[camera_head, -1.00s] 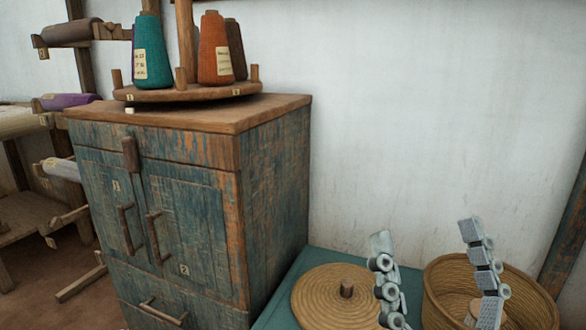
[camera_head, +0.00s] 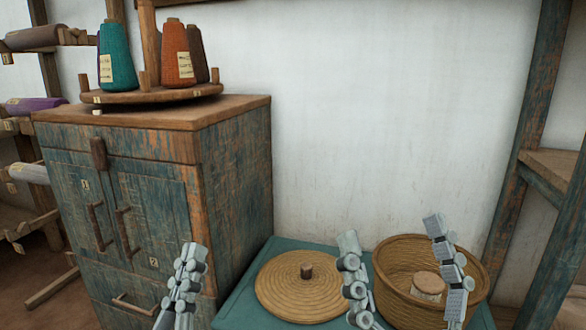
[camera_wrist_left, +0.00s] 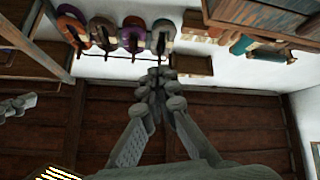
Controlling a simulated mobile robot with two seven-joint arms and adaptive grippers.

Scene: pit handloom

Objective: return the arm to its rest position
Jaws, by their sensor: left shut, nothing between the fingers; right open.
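My left gripper (camera_head: 187,256) shows at the lower middle-left in the head view, in front of the wooden cabinet. Its fingers are shut together with nothing between them. In the left wrist view the shut fingers (camera_wrist_left: 157,80) point up the picture, over a dark wooden floor. My right gripper (camera_head: 392,232) is open, its two fingers wide apart in front of the woven basket (camera_head: 392,300). It holds nothing. Most of both arms is out of the head view.
The worn blue-green cabinet (camera_head: 235,180) carries a round wooden stand (camera_head: 150,95) with teal and orange yarn cones. A round woven lid (camera_head: 290,295) with a knob lies beside the basket on a green surface (camera_head: 250,280). Wooden posts (camera_head: 525,130) stand at right.

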